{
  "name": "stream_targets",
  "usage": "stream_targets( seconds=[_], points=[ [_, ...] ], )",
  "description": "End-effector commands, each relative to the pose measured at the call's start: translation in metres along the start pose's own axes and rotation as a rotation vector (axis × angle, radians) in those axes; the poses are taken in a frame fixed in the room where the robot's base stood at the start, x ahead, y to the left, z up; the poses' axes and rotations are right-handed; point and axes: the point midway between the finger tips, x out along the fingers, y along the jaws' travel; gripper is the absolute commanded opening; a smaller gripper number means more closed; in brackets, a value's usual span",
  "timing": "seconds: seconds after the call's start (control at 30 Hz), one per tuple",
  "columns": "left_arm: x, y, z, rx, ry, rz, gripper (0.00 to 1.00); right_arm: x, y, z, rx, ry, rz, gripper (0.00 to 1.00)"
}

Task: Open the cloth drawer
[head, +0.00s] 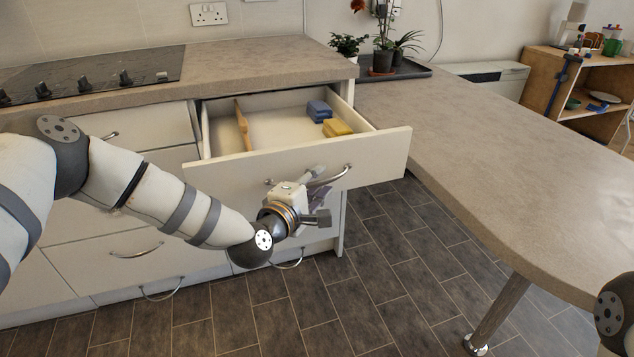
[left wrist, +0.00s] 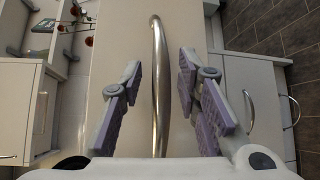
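The cloth drawer (head: 290,168) is pulled well out from under the counter, and its inside shows from above. A folded blue cloth (head: 319,111) and a folded yellow cloth (head: 337,127) lie in its right part. My left gripper (head: 322,192) is at the drawer front, by the curved metal handle (head: 330,178). In the left wrist view the handle (left wrist: 158,85) runs between the two lavender-padded fingers, with gaps on both sides, so the gripper is open. My right gripper is out of view.
A wooden divider (head: 242,125) stands in the drawer's left part. More closed drawers are below and to the left. A long counter (head: 500,150) with a leg (head: 497,315) stands to the right. Tiled floor (head: 370,270) is clear between them.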

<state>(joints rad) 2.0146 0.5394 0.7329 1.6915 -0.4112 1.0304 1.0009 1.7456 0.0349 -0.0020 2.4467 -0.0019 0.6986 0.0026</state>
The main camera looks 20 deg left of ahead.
Motion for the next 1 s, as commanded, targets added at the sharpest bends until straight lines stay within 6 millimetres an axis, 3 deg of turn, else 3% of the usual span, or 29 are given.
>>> stream_targets(
  seconds=[0.17,0.4,0.6,0.73,1.0],
  points=[
    [-0.008,-0.001,0.0,0.0,-0.001,-0.002,0.3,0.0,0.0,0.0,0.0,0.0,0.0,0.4],
    [-0.07,-0.001,-0.001,-0.003,0.001,-0.004,0.3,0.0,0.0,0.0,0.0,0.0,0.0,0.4],
    [-0.11,0.0,0.0,-0.001,0.0,-0.001,0.3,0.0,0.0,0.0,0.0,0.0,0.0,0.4],
    [-0.12,0.0,0.0,-0.001,0.0,-0.001,0.3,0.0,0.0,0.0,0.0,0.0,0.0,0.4],
    [-0.12,0.0,0.0,0.0,0.0,0.0,0.3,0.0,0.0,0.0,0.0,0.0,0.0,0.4]
  ],
)
